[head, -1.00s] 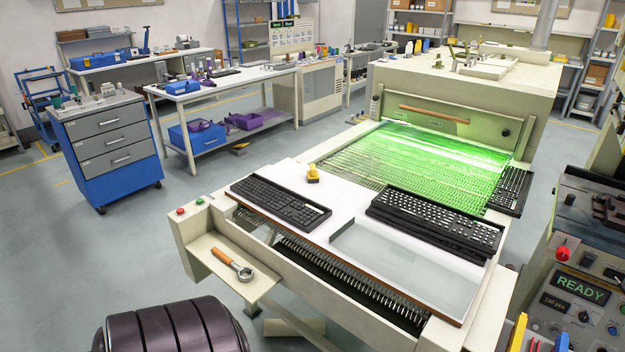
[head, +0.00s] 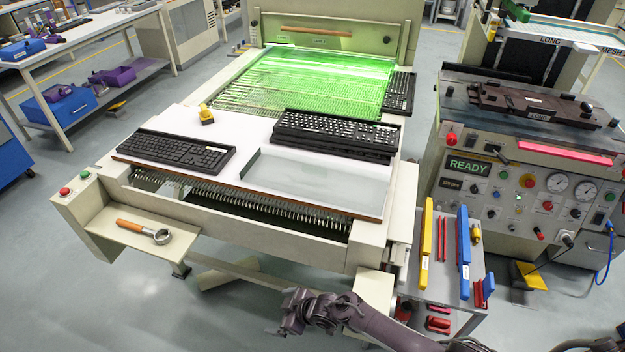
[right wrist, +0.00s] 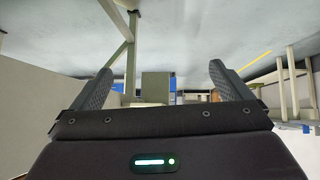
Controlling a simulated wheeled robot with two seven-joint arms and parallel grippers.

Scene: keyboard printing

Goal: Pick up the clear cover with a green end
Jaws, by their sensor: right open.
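I cannot make out for certain a clear cover with a green end. A clear flat panel (head: 310,178) lies at the front of the white board, with no green end visible on it. A green piece (head: 515,11) shows at the top right, cut by the picture edge, and I cannot tell what it belongs to. My right gripper (head: 290,314) is low in front of the machine, apart from these things. The right wrist view shows its two fingers (right wrist: 162,88) spread and empty. My left gripper is not in view.
Keyboards (head: 175,150) and a yellow-handled tool (head: 206,114) lie on the white board. A rack with yellow (head: 426,245) and blue bars stands right of the machine, before a READY console (head: 468,167).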

